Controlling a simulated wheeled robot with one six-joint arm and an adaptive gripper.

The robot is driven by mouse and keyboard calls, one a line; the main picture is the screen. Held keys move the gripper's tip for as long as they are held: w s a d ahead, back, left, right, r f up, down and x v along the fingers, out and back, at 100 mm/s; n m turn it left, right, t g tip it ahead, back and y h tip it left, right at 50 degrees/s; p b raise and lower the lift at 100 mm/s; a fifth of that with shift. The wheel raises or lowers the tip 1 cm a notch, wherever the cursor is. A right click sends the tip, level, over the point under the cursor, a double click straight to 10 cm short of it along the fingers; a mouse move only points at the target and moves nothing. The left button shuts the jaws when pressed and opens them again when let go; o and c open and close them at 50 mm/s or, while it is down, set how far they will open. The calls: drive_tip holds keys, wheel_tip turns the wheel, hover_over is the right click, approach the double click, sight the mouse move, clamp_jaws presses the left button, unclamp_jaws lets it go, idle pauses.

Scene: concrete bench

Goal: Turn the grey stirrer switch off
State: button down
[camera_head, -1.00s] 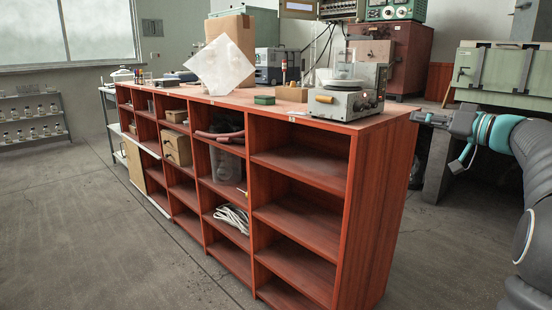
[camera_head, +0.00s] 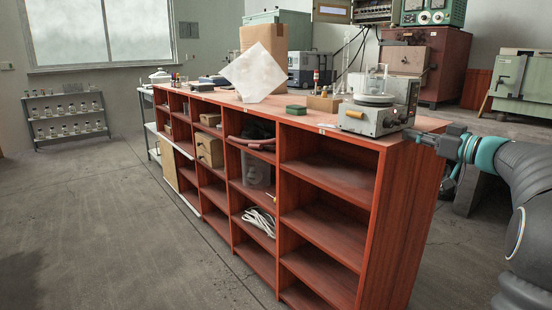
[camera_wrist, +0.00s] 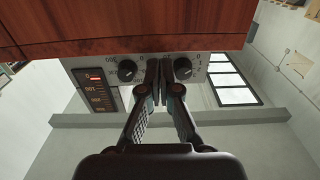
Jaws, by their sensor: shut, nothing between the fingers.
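The grey stirrer (camera_head: 366,121) stands at the near right end of the red bench top, with a white round plate and a clear glass vessel on it. In the wrist view its front panel (camera_wrist: 205,74) appears upside down, with two black knobs, left (camera_wrist: 127,71) and right (camera_wrist: 183,69), and printed scales. My gripper (camera_head: 409,134) is at the panel side of the stirrer. In the wrist view my gripper (camera_wrist: 160,88) is shut and empty, its fingertips between the two knobs. They hide the middle of the panel. I cannot tell whether they touch it, and no switch shows clearly.
The red shelf bench (camera_head: 405,215) runs along the middle, its edge close to my gripper. A meter with orange-lit figures (camera_wrist: 95,90) shows left of the knobs. A green block (camera_head: 296,110) and a wooden block (camera_head: 323,104) stand left of the stirrer. The floor in front is clear.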

drive_tip(key=shift+w+a+f+b, duration=0.2)
drive_tip(key=shift+w+a+b, duration=0.15)
drive_tip(key=shift+b, duration=0.2)
drive_tip(key=shift+w+a+b, duration=0.3)
drive_tip(key=shift+w+b, duration=0.1)
drive_tip(key=shift+w, duration=0.1)
drive_tip(key=shift+w+a+r, duration=0.2)
drive_tip(key=shift+w, duration=0.1)
drive_tip(key=shift+r, duration=0.2)
drive_tip(key=shift+w+d+r+b, duration=0.15)
drive_tip(key=shift+d+b, duration=0.05)
drive_tip(key=shift+b, duration=1.1)
drive_tip(key=shift+f+b, duration=0.55)
drive_tip(key=shift+b, duration=0.35)
drive_tip(key=b+v, duration=0.2)
drive_tip(key=v, duration=0.4)
drive_tip(key=shift+f, duration=0.1)
